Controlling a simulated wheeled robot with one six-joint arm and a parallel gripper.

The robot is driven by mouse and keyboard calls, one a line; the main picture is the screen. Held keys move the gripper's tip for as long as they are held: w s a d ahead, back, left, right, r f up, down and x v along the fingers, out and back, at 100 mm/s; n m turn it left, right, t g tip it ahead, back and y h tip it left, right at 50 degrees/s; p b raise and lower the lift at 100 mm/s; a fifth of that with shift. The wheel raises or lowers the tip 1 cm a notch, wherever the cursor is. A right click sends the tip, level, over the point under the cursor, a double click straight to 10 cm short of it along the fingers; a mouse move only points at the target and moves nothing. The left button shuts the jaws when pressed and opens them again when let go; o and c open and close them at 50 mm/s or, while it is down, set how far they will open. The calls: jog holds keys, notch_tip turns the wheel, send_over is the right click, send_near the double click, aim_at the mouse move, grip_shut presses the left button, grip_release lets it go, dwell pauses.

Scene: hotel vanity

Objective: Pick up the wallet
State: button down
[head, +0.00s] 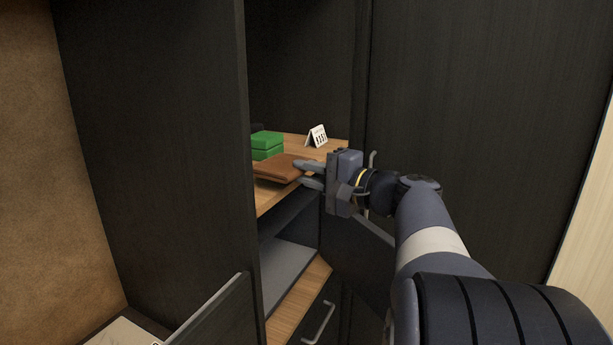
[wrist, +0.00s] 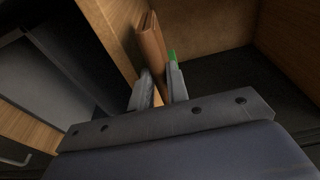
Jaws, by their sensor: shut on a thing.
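The brown wallet (head: 280,168) is at the front of the wooden vanity shelf in the head view, with its right edge between my gripper's fingers. My gripper (head: 309,173) comes from the right and is shut on the wallet. In the wrist view the wallet (wrist: 151,47) stands out from between the two fingertips of my gripper (wrist: 160,86). It seems slightly above or at the shelf surface; I cannot tell whether it still touches it.
Green boxes (head: 267,145) are stacked just behind the wallet. A white tent card (head: 317,136) stands behind on the shelf (head: 268,200). A dark upright panel (head: 160,150) rises at the left. An open cabinet door (head: 358,258) hangs below my gripper.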

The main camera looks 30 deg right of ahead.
jog(key=s+d+r+p, duration=0.1)
jog(key=s+d+r, duration=0.1)
jog(key=s, duration=0.4)
jog(key=s+d+r+p, duration=0.1)
jog(key=s+d+r, duration=0.2)
jog(key=s, duration=0.3)
jog(key=shift+s+d, duration=0.15)
jog(key=shift+d, duration=0.7)
